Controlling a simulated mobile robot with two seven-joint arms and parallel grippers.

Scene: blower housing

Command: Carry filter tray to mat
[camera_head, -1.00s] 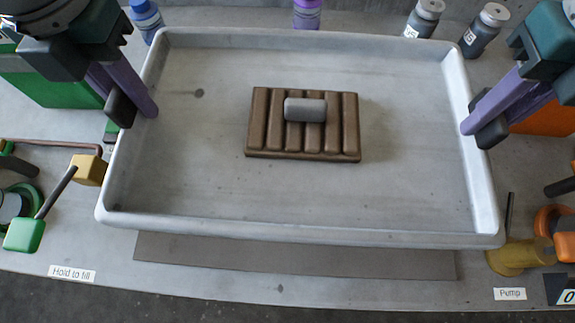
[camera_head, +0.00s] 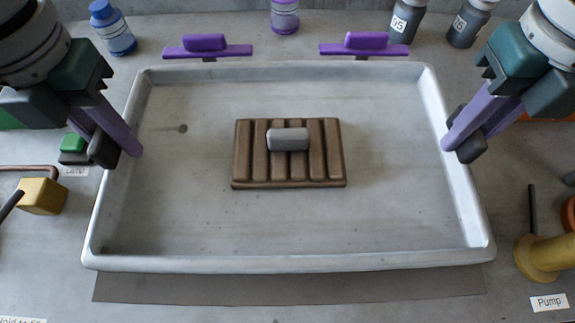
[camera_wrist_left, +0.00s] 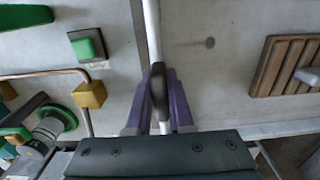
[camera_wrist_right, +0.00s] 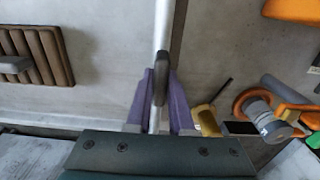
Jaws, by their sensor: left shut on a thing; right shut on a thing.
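The filter tray (camera_head: 290,263) is a wide, shallow, pale grey tray in the middle of the head view. A brown ribbed block (camera_head: 255,160) with a grey grip lies inside it. My left gripper (camera_head: 122,148) is shut on the tray's left side, where a dark oval handle (camera_wrist_left: 158,88) shows between the fingers. My right gripper (camera_head: 466,143) is shut on the right side, at a similar dark handle (camera_wrist_right: 160,82). The dark grey mat (camera_head: 290,288) shows as a strip below the tray's front edge; the tray hides the rest. The gap between tray and mat cannot be told.
Two purple T-shaped pieces (camera_head: 208,48) (camera_head: 364,45) stand behind the tray. A blue bottle (camera_head: 112,28), a purple bottle (camera_head: 285,16) and grey bottles (camera_head: 407,20) stand at the back. A yellow block (camera_head: 42,196) is at left; a yellow pump part (camera_head: 540,258) is at right.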

